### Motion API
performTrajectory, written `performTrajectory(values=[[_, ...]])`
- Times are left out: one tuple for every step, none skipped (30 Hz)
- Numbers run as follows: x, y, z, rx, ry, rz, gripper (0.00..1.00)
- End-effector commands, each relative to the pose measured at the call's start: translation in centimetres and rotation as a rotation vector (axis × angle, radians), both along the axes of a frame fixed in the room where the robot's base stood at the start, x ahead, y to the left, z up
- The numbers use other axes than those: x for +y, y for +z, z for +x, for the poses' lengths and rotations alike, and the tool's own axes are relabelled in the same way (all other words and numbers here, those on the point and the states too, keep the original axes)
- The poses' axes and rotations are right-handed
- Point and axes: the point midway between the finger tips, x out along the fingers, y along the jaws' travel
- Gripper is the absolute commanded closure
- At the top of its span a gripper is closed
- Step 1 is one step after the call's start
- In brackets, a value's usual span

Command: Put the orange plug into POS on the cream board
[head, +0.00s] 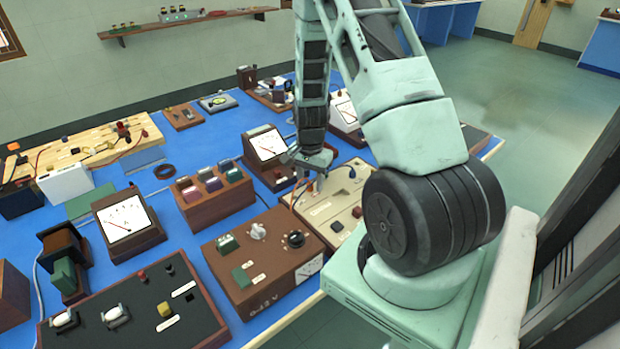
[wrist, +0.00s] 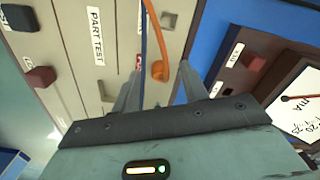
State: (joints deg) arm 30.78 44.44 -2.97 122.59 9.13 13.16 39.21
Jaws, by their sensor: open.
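The cream board (head: 318,208) lies on the blue bench, below my gripper (head: 311,168). In the wrist view the board (wrist: 108,100) carries a "PART TEST" label (wrist: 95,36). The orange plug (wrist: 158,71) shows between the fingertips of my gripper (wrist: 160,82), with an orange lead running up from it. The fingers are apart, one on each side of the plug, with gaps showing. I cannot tell whether the plug sits in a socket.
A brown meter box (head: 267,148) stands left of my gripper, and a brown control box (head: 255,255) stands nearer.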

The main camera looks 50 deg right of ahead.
Motion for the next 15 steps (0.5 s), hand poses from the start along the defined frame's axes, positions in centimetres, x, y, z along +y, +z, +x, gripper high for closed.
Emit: performTrajectory(values=[[0.0, 0.1, 0.0, 0.0, 0.0, 0.0, 0.56], [0.0, 0.2, 0.0, -0.001, 0.0, -0.001, 0.56], [0.0, 0.4, 0.1, -0.001, 0.0, -0.002, 0.56], [0.0, 0.6, 0.1, -0.002, 0.001, -0.002, 0.56], [0.0, 0.9, 0.1, -0.002, 0.001, -0.003, 0.56], [0.0, 1.4, 0.1, -0.003, 0.001, -0.002, 0.56], [0.0, 1.9, 0.1, -0.003, 0.001, -0.002, 0.56], [0.0, 2.4, 0.1, -0.004, 0.002, -0.002, 0.56], [0.0, 3.1, 0.1, -0.004, 0.001, -0.002, 0.56], [0.0, 3.8, 0.1, -0.006, 0.001, -0.004, 0.56], [-0.1, 4.5, 0.1, -0.005, 0.001, -0.003, 0.56], [0.0, 5.4, 0.2, -0.006, 0.001, -0.004, 0.56], [0.0, 6.1, 0.1, -0.006, 0.002, -0.003, 0.56], [0.0, 6.8, 0.2, -0.006, 0.002, -0.004, 0.56], [-0.1, 7.8, 0.2, -0.007, 0.001, -0.005, 0.56]])
